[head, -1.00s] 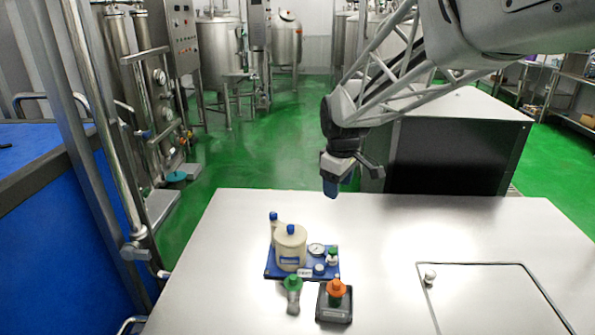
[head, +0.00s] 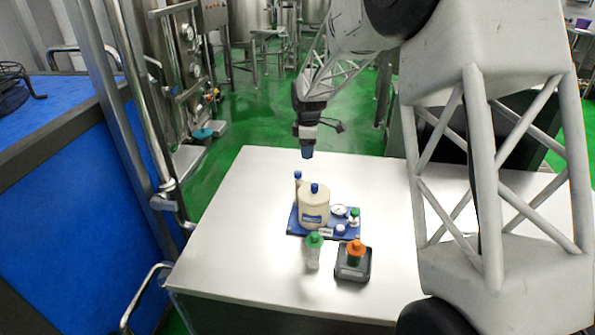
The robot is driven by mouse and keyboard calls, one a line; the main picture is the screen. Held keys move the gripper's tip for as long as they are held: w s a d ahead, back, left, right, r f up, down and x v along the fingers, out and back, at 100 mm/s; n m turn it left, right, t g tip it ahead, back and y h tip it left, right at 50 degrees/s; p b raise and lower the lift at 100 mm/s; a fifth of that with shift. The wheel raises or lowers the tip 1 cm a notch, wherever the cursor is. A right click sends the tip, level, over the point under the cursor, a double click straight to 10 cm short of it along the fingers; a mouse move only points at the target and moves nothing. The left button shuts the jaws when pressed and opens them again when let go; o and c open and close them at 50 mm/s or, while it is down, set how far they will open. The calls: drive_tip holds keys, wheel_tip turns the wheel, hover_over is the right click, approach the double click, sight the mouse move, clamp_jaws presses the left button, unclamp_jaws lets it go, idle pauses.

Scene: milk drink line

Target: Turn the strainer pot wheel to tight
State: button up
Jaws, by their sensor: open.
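The cream strainer pot (head: 314,210) stands upright on a blue base plate (head: 297,230) on the steel table. A blue wheel or knob (head: 314,188) sits on top of its lid. A second, narrow blue-capped part (head: 298,180) stands at its back left. How far the wheel is turned is too small to tell. My gripper (head: 307,152) points down, open and empty, above the table's back part. In the picture it is just above the pot's wheel, apart from it. Its fingers are small and dark here.
A gauge (head: 338,210) and a green-topped valve (head: 354,215) share the plate. A green-capped bottle (head: 313,252) and an orange-topped item on a dark scale-like block (head: 352,267) stand in front. The steel table (head: 230,230) is bare to the left.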

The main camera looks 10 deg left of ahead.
sight(297, 172)
drive_tip(key=shift+n, duration=0.8)
drive_tip(key=w+a+f, duration=0.1)
drive_tip(key=a+f, duration=0.1)
drive_tip(key=w+a+f, duration=0.1)
drive_tip(key=f, duration=0.1)
drive_tip(key=shift+w+a, duration=0.35)
drive_tip(key=shift+a, duration=0.05)
drive_tip(key=shift+f, duration=3.85)
drive_tip(key=c, duration=0.9)
